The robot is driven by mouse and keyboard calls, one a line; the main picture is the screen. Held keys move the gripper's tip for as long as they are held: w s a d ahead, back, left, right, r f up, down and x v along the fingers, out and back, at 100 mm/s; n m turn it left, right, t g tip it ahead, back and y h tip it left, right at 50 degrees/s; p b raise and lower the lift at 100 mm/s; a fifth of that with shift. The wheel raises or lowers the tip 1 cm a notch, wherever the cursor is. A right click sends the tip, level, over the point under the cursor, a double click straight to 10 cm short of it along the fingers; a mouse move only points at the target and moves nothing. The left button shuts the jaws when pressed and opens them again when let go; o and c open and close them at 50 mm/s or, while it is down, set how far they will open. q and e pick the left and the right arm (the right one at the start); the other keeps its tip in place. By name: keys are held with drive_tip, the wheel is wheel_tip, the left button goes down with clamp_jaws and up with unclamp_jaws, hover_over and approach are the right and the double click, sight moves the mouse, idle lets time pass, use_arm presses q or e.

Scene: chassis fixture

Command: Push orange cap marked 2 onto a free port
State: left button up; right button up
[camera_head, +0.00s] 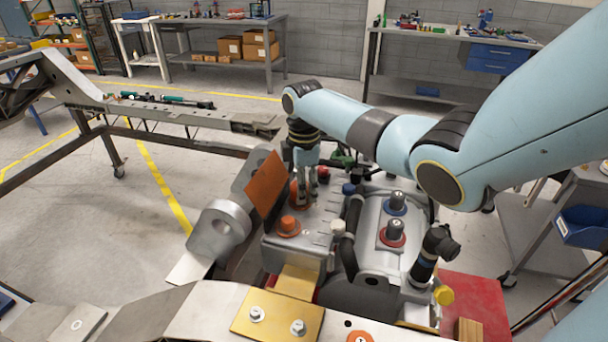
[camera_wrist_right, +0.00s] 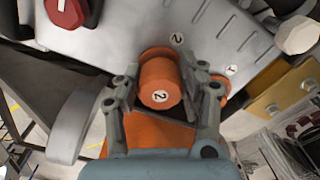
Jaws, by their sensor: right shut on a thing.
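The orange cap marked 2 (camera_wrist_right: 160,82) is between the two fingers of my right gripper (camera_wrist_right: 160,98) in the wrist view. The gripper is shut on it, with the number facing the camera. An orange ring (camera_wrist_right: 150,53) shows behind the cap beside a "2" label on the grey housing. I cannot tell whether the cap is seated on it. In the head view my right gripper (camera_head: 304,190) points down at the housing (camera_head: 313,228), with orange at its fingertips. Another orange cap (camera_head: 288,226) sits nearer the camera on the housing. My left gripper is not in view.
An orange plate (camera_head: 265,185) stands tilted left of the gripper. A red cap (camera_head: 323,172) is just behind, and a white cap (camera_head: 337,226) is to the right. Capped dark fittings (camera_head: 395,228) stand further right. A silver cylinder (camera_head: 218,228) lies at left.

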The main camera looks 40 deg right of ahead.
drive_tip(key=shift+f+b, duration=0.35)
drive_tip(key=shift+f, duration=0.15)
drive_tip(key=o, duration=0.9)
drive_tip(key=shift+r, duration=0.1)
wheel_tip(320, 180, up, 4)
drive_tip(key=p, duration=0.4)
drive_tip(key=shift+f, duration=0.2)
drive_tip(key=shift+r, duration=1.1)
